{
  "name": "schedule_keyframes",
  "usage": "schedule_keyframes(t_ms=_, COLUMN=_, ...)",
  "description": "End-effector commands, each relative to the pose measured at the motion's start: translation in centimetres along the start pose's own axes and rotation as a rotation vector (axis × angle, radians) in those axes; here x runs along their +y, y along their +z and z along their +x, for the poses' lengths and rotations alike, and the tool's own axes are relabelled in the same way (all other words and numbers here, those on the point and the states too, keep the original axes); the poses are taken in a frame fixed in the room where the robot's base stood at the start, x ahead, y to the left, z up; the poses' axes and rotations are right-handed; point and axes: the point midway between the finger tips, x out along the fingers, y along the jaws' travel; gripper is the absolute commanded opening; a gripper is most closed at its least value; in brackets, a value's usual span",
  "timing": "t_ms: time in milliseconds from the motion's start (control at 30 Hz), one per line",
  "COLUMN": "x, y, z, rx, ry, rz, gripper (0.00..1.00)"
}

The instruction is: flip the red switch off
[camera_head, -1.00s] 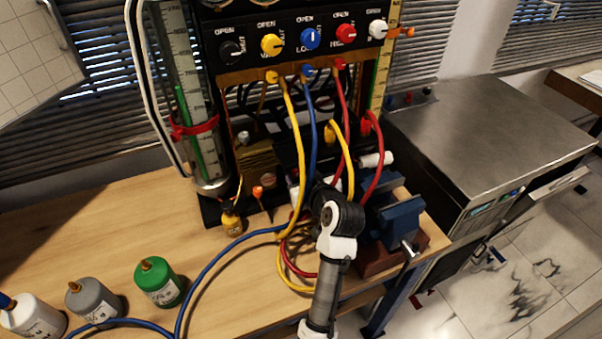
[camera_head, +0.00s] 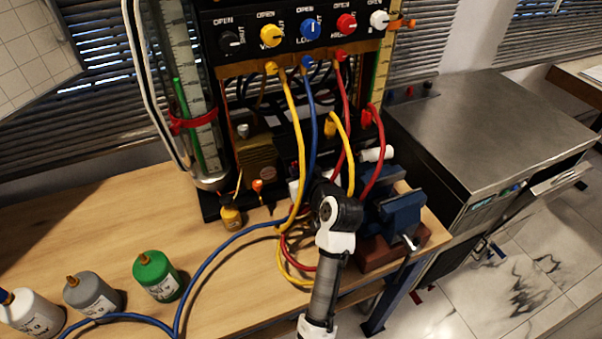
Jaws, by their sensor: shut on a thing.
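A red knob (camera_head: 346,24) sits in the row of coloured knobs on the black panel (camera_head: 270,52) at the top of the rig. A small red piece (camera_head: 409,92) also shows on a bracket behind the steel cabinet; I cannot tell whether either is the red switch. My arm reaches up from the bottom centre to its dark wrist joint, in front of the rig's lower right part. My gripper is hidden behind that joint, so its fingers and anything between them do not show. The arm's visible end is well below the panel knobs.
Yellow, blue and red hoses (camera_head: 301,140) hang from the panel around my wrist. A blue vise (camera_head: 397,212) stands just right of the arm. Green (camera_head: 157,275), grey (camera_head: 94,295) and white (camera_head: 32,314) bottles stand at left. The wooden bench (camera_head: 110,215) is partly clear.

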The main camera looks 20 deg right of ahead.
Motion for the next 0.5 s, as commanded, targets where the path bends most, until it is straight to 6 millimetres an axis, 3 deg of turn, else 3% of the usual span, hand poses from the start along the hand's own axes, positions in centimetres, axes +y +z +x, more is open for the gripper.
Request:
schedule_keyframes(t_ms=100, x=-0.04, y=0.94, z=0.34, rx=0.058, ry=0.000, rz=-0.001, gripper=0.00)
schedule_keyframes(t_ms=500, x=-0.03, y=0.90, z=0.26, rx=0.195, ry=0.000, rz=-0.001, gripper=0.00)
